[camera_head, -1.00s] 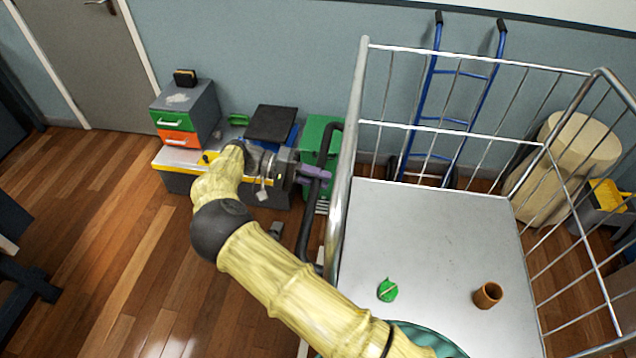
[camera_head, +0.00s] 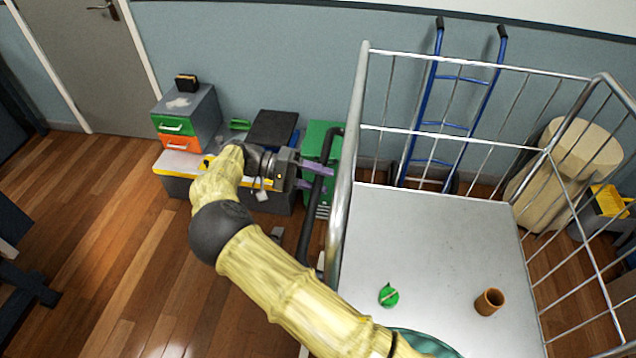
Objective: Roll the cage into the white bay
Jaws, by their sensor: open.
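The cage (camera_head: 430,230) is a wheeled metal frame with a pale grey deck and thin wire sides, filling the right half of the view. A black push handle (camera_head: 305,215) runs down its left side. My gripper (camera_head: 321,178) is at the upper part of this handle, with its purple fingers open and spread to either side of the bar. I cannot tell whether the fingers touch it. A green round object (camera_head: 389,296) and a brown cup (camera_head: 489,301) stand on the deck. The white bay is not recognisable in view, and the cage's wheels are hidden.
A blue hand truck (camera_head: 440,110) leans on the wall behind the cage. A beige barrel (camera_head: 565,170) and a grey bin with yellow (camera_head: 608,200) stand at the right. Drawers (camera_head: 187,120) and a green box (camera_head: 318,145) line the wall.

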